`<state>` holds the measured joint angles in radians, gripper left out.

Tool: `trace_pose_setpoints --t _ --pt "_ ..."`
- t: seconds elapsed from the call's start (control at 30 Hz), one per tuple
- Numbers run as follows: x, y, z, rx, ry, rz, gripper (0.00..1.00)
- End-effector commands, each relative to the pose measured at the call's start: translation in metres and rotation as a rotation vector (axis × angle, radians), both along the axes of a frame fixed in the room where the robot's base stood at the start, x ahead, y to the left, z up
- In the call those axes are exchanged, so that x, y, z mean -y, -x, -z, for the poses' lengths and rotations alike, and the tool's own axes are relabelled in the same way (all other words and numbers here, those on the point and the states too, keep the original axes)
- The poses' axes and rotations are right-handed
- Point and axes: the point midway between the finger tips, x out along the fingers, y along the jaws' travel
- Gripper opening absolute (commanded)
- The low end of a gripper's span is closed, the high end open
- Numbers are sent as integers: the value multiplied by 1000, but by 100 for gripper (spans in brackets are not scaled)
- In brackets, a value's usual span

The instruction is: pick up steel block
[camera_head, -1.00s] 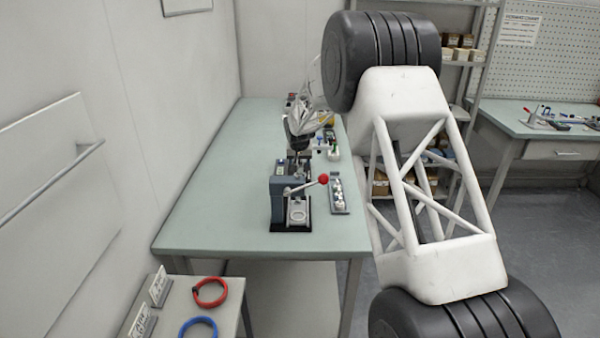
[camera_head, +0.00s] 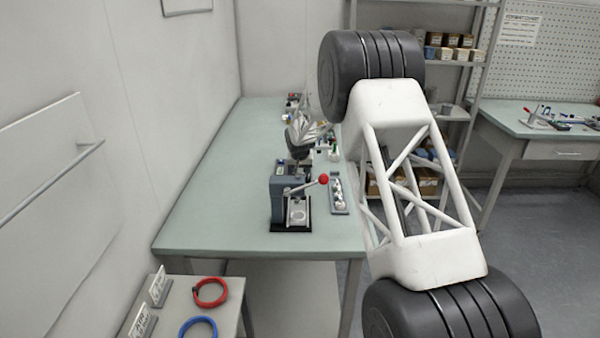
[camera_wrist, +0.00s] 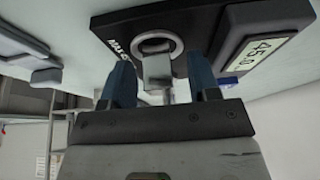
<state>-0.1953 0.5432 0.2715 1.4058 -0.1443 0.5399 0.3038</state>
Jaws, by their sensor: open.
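A small light-grey steel block (camera_wrist: 156,72) shows in the wrist view, in front of the round ring of a dark scale (camera_wrist: 192,28). The scale's display reads 45.0. My gripper (camera_wrist: 163,66) has two blue fingers, one on each side of the block. The fingers are apart, with visible gaps to the block. I cannot tell exactly how the block rests on the scale. In the head view my gripper is low over the table, behind the press, and its fingertips and the block are hidden or too small to make out.
A press (camera_head: 284,200) with a red-knobbed lever stands on the green table (camera_head: 215,215), in front of my gripper. A tray of small parts (camera_head: 339,196) lies to its right. Red (camera_head: 210,292) and blue (camera_head: 198,329) rings lie on the near side table. The table's left part is clear.

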Motion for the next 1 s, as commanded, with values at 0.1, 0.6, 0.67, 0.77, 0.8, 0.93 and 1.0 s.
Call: trace_pose_setpoints --t 0.1,0.6,0.67,0.77,0.8,0.93,1.0 --pt "0 0 0 0 0 0 55" --pt "0 0 0 0 0 0 46" --pt "0 0 0 0 0 0 37" --pt "0 0 0 0 0 0 22" --pt "0 0 0 0 0 0 16" --pt "0 0 0 0 0 0 0" --pt "0 0 0 1 0 0 0"
